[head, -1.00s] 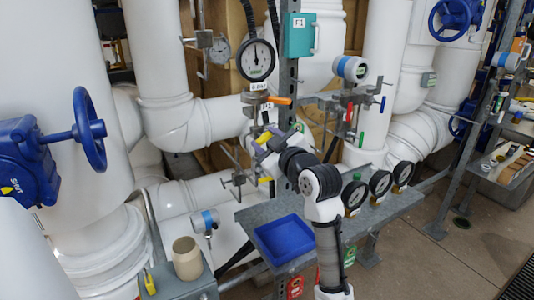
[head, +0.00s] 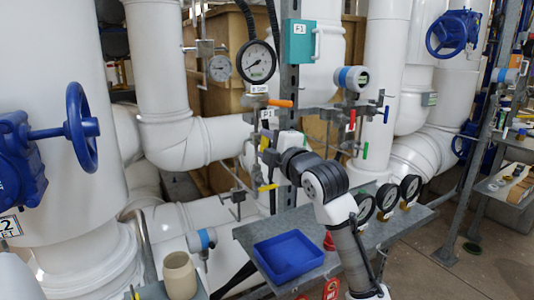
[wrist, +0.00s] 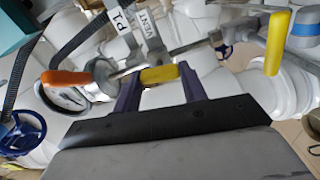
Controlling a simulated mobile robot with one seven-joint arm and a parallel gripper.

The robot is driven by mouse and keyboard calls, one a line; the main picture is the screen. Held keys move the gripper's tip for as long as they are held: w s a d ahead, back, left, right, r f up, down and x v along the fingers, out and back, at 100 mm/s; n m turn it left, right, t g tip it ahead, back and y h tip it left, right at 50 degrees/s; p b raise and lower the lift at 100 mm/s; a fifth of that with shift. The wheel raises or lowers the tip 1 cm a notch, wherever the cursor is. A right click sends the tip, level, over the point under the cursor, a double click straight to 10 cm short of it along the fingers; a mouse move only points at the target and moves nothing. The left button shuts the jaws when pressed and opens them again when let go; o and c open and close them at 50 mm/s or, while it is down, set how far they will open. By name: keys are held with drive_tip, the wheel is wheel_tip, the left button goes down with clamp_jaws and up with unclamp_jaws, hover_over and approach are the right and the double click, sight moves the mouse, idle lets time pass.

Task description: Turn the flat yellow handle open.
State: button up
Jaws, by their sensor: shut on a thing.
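The flat yellow handle (wrist: 160,75) lies between my purple gripper fingers (wrist: 160,88) in the wrist view, below the tags marked P1 and VENT. My gripper is shut on it. In the head view my gripper (head: 268,150) is at the small valves under the big gauge, and a bit of the yellow handle (head: 263,143) shows beside the fingers. The handle's pivot is mostly hidden by my gripper and the tags.
An orange handle (wrist: 60,77) is close on the left in the wrist view. Another yellow handle (wrist: 278,42) hangs on the right. In the head view, a large gauge (head: 257,61) stands above, and a blue tray (head: 288,256) lies on the shelf below.

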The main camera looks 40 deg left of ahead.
drive_tip(key=shift+n+b, duration=0.35)
drive_tip(key=shift+n, duration=0.45)
drive_tip(key=o, duration=1)
drive_tip(key=b+v, duration=0.1)
drive_tip(key=v, duration=1.3)
drive_tip(key=shift+b, duration=0.35)
